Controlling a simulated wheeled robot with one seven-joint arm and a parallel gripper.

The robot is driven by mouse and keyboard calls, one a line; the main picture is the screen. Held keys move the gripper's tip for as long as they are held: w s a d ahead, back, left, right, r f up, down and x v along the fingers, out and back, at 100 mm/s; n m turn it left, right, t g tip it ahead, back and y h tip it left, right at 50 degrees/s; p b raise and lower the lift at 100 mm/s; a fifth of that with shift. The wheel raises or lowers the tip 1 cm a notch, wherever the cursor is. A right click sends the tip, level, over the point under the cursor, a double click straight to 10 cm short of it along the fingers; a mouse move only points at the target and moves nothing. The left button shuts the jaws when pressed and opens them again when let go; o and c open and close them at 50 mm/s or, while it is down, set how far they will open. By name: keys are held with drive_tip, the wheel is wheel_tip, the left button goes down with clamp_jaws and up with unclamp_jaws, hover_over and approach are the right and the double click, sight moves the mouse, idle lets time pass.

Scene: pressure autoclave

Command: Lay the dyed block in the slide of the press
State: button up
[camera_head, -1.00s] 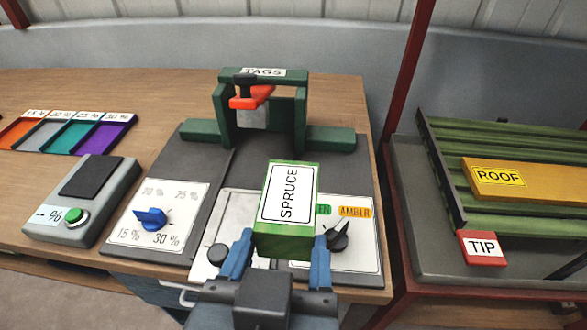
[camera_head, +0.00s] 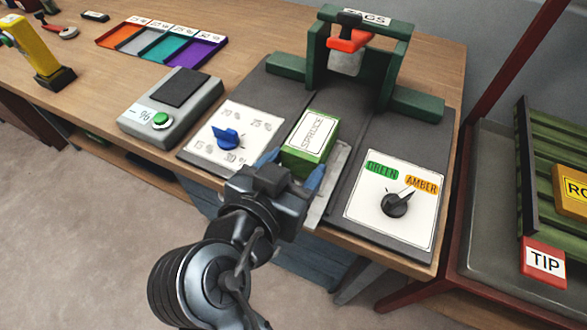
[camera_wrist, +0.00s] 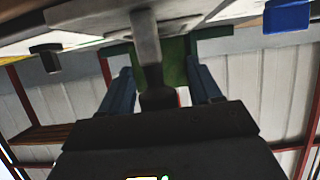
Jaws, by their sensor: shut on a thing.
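A pale metal slide (camera_head: 333,185) shows at the base's front, beside and partly under the block. I cannot tell whether the block rests on it or hangs just above. In the wrist view the block (camera_wrist: 177,65) shows green between the fingers, mostly hidden.
A dial panel (camera_head: 235,133) with percentages lies left of the block, and a GREEN/AMBER dial panel (camera_head: 395,205) lies right. A grey box with a green button (camera_head: 172,108), a colour tray (camera_head: 160,45) and a yellow tool (camera_head: 35,50) are further left. A TIP rack (camera_head: 542,262) stands right.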

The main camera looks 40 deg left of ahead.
drive_tip(key=shift+f, duration=0.6)
drive_tip(key=shift+f, duration=0.15)
drive_tip(key=o, duration=1.2)
drive_tip(key=shift+r, duration=0.2)
drive_tip(key=b+v, duration=0.1)
drive_tip(key=v, duration=1.1)
drive_tip(key=shift+f, duration=0.15)
drive_tip(key=shift+d, duration=0.1)
